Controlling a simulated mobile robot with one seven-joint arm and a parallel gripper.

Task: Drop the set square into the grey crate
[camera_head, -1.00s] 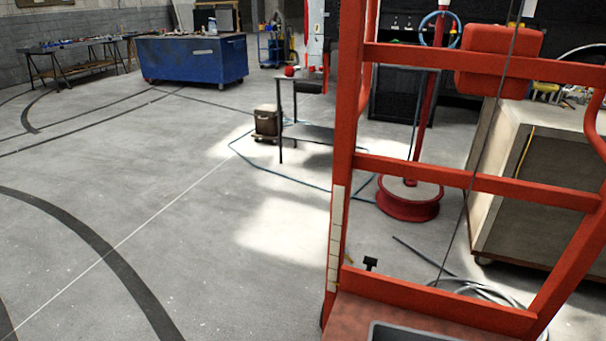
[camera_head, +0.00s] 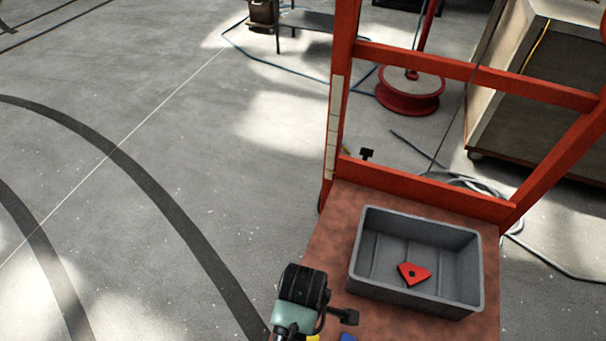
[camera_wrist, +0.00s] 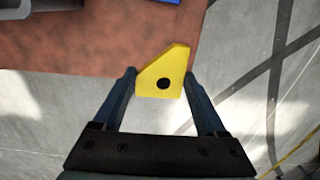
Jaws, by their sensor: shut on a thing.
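A yellow set square (camera_wrist: 163,76) with a dark round hole is between the two fingers of my gripper (camera_wrist: 160,84) in the wrist view. The fingers are shut on it. In the head view, a bit of yellow (camera_head: 313,338) shows at the bottom edge beside my arm. The grey crate (camera_head: 478,262) stands open on a reddish-brown cart top, to the right of my arm. A red, similarly shaped piece (camera_head: 404,277) with a hole lies on the crate floor. The held piece is outside the crate; its height over the cart top is unclear.
The cart top (camera_head: 335,235) has a red upright frame (camera_head: 430,186) behind the crate. A blue thing (camera_head: 347,338) is partly cut off at the bottom edge. A red round base (camera_head: 408,97) and loose hoses lie beyond. The floor at left is clear.

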